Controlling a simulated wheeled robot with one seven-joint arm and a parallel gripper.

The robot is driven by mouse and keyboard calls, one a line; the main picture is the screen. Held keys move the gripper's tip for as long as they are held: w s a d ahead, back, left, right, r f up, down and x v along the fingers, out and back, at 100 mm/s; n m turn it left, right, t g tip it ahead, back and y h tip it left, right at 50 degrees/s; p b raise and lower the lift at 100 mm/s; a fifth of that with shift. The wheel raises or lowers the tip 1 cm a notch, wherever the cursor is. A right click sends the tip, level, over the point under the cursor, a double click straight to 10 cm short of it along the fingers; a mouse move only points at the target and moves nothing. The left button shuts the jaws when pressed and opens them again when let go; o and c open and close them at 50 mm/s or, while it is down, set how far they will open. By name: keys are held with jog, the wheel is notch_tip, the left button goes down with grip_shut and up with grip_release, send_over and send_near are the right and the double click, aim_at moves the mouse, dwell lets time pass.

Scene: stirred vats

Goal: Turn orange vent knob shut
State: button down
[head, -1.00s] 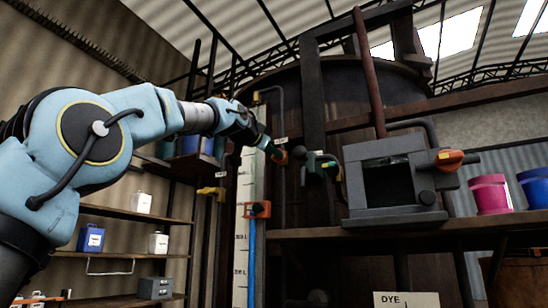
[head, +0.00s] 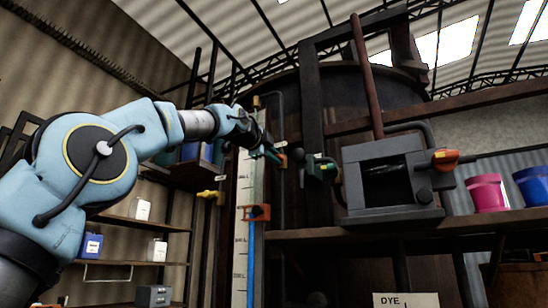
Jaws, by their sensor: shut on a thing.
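A small orange knob (head: 283,160), which I take to be the vent knob, sits beside the level gauge on the front of the dark vat. My gripper (head: 274,154) reaches it from the left, with its dark green-tipped fingers shut on it. The fingers hide part of the knob, and its exact angle is hard to read at this size. A pale tag shows just above it.
A green valve (head: 319,167) lies just right of my gripper. A grey box (head: 390,182) with an orange handle (head: 444,157) stands on a ledge with pink (head: 487,193) and blue (head: 534,187) buckets.

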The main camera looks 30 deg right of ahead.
jog(key=shift+m, duration=0.6)
jog(key=c, duration=0.8)
grip_release()
jog(key=shift+b+v, duration=3.55)
jog(key=shift+v, duration=1.85)
